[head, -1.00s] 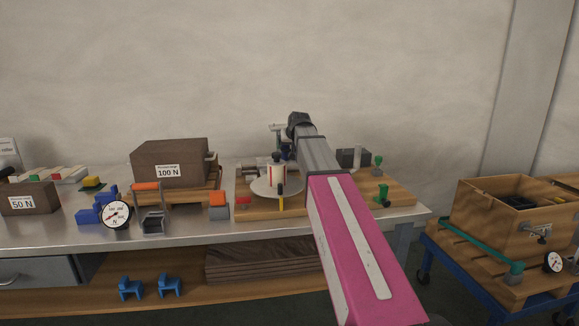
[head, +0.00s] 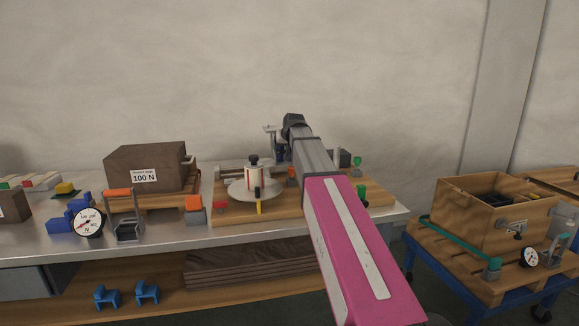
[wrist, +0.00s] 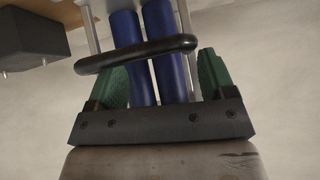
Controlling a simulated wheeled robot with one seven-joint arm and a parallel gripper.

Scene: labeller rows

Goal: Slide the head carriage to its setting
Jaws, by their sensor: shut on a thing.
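The labeller stands on a wooden board (head: 232,209) on the bench. It has a round grey turntable (head: 240,193) carrying a white cylinder with a red stripe and a black knob on top. Behind it a grey post with a flat top (head: 270,129), seemingly part of the head carriage, rises beside my wrist. In the wrist view my gripper (wrist: 160,62) has its green pads on either side of two blue cylinders (wrist: 166,40), with a black bar (wrist: 135,55) crossing in front. It is shut on this part, seemingly the carriage. My arm hides the gripper in the head view.
Left on the bench are a 100 N brown block (head: 145,168), a dial gauge (head: 88,222), an orange-handled clamp (head: 125,212) and an orange-topped grey block (head: 194,208). A wooden crate (head: 475,214) sits on a blue cart at right.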

